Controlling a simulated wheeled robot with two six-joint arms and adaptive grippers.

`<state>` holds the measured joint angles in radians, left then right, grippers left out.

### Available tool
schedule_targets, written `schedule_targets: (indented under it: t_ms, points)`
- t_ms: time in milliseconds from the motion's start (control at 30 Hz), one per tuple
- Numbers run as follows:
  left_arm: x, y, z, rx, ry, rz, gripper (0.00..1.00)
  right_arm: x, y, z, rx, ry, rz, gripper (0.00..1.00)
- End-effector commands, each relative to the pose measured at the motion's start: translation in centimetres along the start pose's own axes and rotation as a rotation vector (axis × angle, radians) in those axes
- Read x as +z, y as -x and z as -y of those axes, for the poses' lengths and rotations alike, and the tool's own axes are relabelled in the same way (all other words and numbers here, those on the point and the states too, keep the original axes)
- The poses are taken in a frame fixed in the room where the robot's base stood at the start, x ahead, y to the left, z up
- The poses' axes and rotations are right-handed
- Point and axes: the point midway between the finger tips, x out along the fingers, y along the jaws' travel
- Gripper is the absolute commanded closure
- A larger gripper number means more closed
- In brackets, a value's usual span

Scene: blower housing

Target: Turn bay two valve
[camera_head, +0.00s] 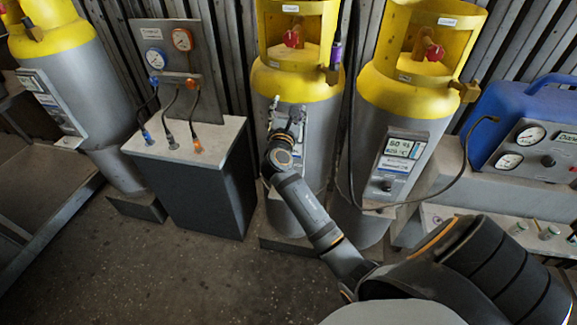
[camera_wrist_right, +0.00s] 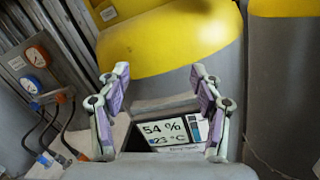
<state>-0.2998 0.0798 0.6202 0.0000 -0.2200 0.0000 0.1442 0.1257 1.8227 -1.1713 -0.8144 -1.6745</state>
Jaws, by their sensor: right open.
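The middle grey cylinder (camera_head: 320,150) has a yellow collar (camera_head: 300,85) with a red valve (camera_head: 292,38) inside its opening. The right cylinder (camera_head: 400,115) has a similar collar with another red valve (camera_head: 433,51). I cannot tell which one is marked bay two. My right gripper (camera_head: 288,116) is in front of the middle cylinder, below its collar and valve. In the right wrist view the right gripper (camera_wrist_right: 162,90) has its fingers spread with nothing between them. Behind them a display (camera_wrist_right: 170,132) reads 54 % and 23 °C. My left gripper is out of view.
A third cylinder (camera_head: 75,100) stands at the left. A grey cabinet (camera_head: 200,180) carries a gauge panel (camera_head: 172,55) with hoses. A blue unit with gauges (camera_head: 530,125) is at the right, and a dark hose loops beside the right cylinder. The floor (camera_head: 150,270) in front is clear.

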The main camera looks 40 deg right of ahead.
Motion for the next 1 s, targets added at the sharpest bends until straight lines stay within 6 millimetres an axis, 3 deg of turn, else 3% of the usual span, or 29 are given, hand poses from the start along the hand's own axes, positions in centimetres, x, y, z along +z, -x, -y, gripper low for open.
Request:
schedule_targets:
  t_ms: [333, 700, 1000]
  points:
    - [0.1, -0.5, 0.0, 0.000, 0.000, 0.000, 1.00, -7.5, 1.9, 3.2, -0.062, -0.258, -0.181, 0.34]
    - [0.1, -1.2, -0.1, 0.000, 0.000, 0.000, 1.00, -15.3, 3.8, 6.0, -0.128, -0.420, -0.335, 0.34]
    - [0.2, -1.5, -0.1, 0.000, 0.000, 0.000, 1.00, -18.7, 4.9, 7.4, -0.171, -0.500, -0.400, 0.34]
